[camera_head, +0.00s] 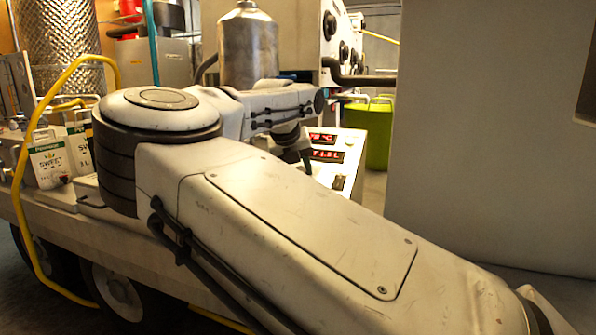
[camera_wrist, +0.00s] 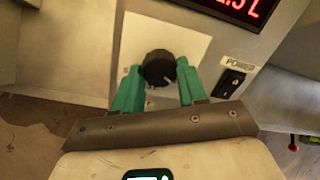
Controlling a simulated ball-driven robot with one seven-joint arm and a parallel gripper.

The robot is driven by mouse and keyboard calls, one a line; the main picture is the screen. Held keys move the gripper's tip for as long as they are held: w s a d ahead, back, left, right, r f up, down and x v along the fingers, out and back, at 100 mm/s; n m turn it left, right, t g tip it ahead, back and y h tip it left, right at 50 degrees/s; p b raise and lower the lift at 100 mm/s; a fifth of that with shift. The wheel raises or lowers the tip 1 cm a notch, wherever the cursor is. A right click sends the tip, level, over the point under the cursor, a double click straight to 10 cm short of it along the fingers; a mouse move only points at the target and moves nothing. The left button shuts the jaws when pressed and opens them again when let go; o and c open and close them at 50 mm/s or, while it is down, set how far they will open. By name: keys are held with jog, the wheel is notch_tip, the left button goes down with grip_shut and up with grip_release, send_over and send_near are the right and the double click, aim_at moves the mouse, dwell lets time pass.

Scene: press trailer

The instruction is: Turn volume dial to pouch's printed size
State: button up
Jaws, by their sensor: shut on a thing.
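The black volume dial (camera_wrist: 158,68) sits on a pale square plate on the machine panel, with a light pointer mark toward its lower right. My gripper (camera_wrist: 158,72) has its teal fingers on both sides of the dial, shut on it. A red display (camera_wrist: 240,6) above is partly cut off and ends in "L". In the head view the volume display (camera_head: 326,155) seems to read 1.5 L, its first character unclear. A white pouch (camera_head: 49,163) marked "SWEET" stands at left. Another pouch (camera_head: 83,158) behind it seems to show "1 L".
A power switch (camera_wrist: 230,83) is right of the dial. A second red display (camera_head: 322,137), in °C, is above the volume display. A steel vessel (camera_head: 248,47) stands behind my arm. A yellow hose (camera_head: 22,195) loops at left. A green bin (camera_head: 377,135) stands beyond the panel.

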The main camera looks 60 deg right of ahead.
jog(key=shift+a, duration=0.1)
dwell(0.3)
jog(key=o, duration=1.1)
jog(key=shift+c, duration=0.2)
jog(key=p+v, duration=0.2)
jog(key=v, duration=0.8)
jog(key=shift+a+r, duration=0.2)
jog(key=shift+r, duration=0.05)
